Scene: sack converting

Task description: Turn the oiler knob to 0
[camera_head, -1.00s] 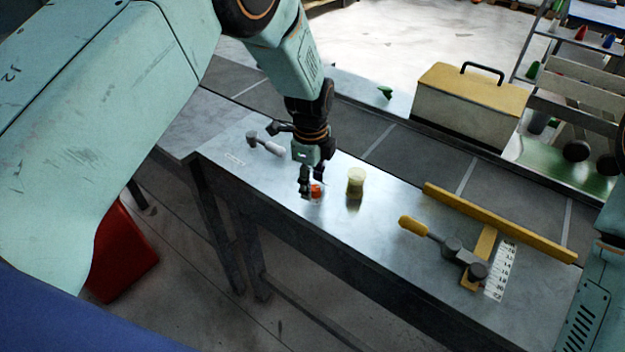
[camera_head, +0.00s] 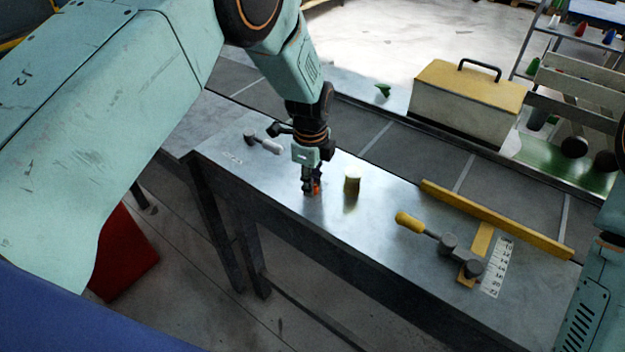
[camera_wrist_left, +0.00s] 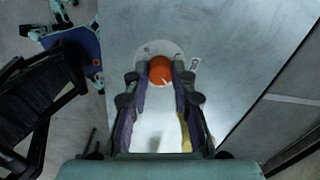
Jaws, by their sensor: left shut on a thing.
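The oiler knob is a small round orange-red knob (camera_head: 316,187) on the metal table, left of a short yellowish cylinder. In the left wrist view the knob (camera_wrist_left: 160,71) sits on a pale round plate (camera_wrist_left: 162,50) with small marks, and a light pointer mark shows on its top. My left gripper (camera_head: 311,188) points down and is shut on the knob; its fingers (camera_wrist_left: 160,80) lie on either side of it. The fingers hide part of the knob in the head view. The numbers on the plate are too small to read. My right gripper is not in view.
The yellowish cylinder (camera_head: 352,183) stands close right of the knob. A yellow-handled lever (camera_head: 425,228) and a number scale (camera_head: 497,268) lie farther right, beside a yellow rail (camera_head: 490,215). A light-handled tool (camera_head: 264,143) is behind left. A yellow-lidded box (camera_head: 466,100) stands at the back.

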